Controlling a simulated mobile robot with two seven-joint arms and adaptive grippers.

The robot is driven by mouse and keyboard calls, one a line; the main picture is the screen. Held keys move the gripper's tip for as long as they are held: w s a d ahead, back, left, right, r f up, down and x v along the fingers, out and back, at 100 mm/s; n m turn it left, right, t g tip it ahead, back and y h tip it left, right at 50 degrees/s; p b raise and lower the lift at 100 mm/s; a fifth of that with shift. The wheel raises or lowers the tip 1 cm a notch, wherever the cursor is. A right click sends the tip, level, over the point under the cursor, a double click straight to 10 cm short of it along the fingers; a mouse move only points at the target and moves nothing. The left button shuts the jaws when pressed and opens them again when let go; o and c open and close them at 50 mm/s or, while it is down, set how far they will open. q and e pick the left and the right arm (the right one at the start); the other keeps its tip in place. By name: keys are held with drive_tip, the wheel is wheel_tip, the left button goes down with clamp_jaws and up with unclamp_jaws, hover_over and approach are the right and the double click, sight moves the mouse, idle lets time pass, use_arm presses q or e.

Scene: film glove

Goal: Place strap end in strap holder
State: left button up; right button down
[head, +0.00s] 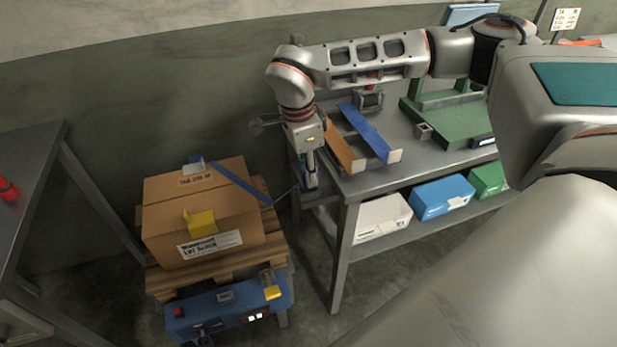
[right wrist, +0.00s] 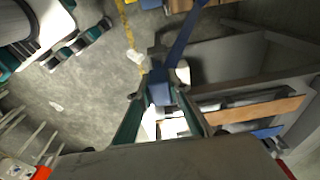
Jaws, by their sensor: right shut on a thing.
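My right gripper (head: 311,180) points down beside the left end of the grey workbench, above floor level and right of the carton. In the right wrist view its fingers (right wrist: 160,100) are closed on the end of a blue strap (right wrist: 183,40). The blue strap (head: 240,184) runs across the top of the brown carton (head: 165,215) and off its right edge toward the gripper. The fingers hide part of the strap end. My left gripper is not in view.
The carton sits on a wooden pallet (head: 225,268) above a blue machine (head: 228,306). The grey workbench (head: 420,168) carries an orange channel (head: 343,150), a blue channel (head: 370,132) and a green stand (head: 455,120). Bins, including a blue one (head: 442,198), fill its lower shelf.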

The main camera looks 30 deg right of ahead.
drive_tip(key=shift+f, duration=1.05)
drive_tip(key=shift+f, duration=0.15)
drive_tip(key=c, duration=1.9)
unclamp_jaws()
